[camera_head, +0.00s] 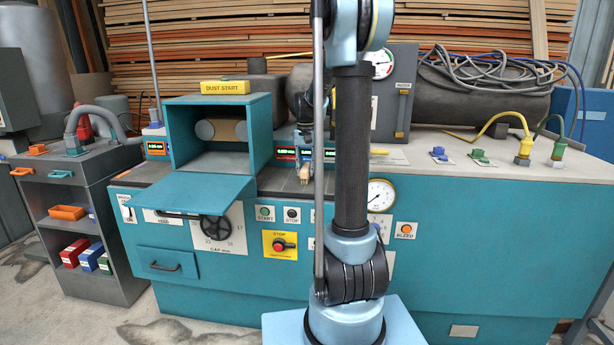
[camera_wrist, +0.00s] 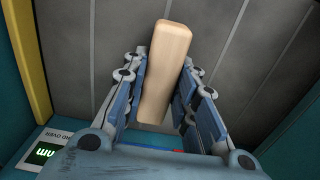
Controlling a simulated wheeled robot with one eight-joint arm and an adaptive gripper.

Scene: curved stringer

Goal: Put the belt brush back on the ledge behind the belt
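The belt brush shows in the wrist view as a pale wooden block (camera_wrist: 166,70), lying tilted between the finger pads. Its bristles are out of sight. My gripper (camera_wrist: 164,62) has its pads against both sides of the block. In the head view my gripper (camera_head: 305,156) is partly behind my own arm, over the machine front, with a small pale wooden end (camera_head: 305,174) below it. The dark grey belt surface with thin lines (camera_wrist: 90,60) lies beyond the brush in the wrist view. I cannot make out the ledge behind the belt for certain.
A teal hood (camera_head: 218,135) with a lowered flap (camera_head: 190,195) stands left of my gripper. A dark panel with a gauge (camera_head: 400,90) stands behind. Yellow and green hoses (camera_head: 500,125) rise at the right. A yellow edge (camera_wrist: 28,60) borders the wrist view's left side.

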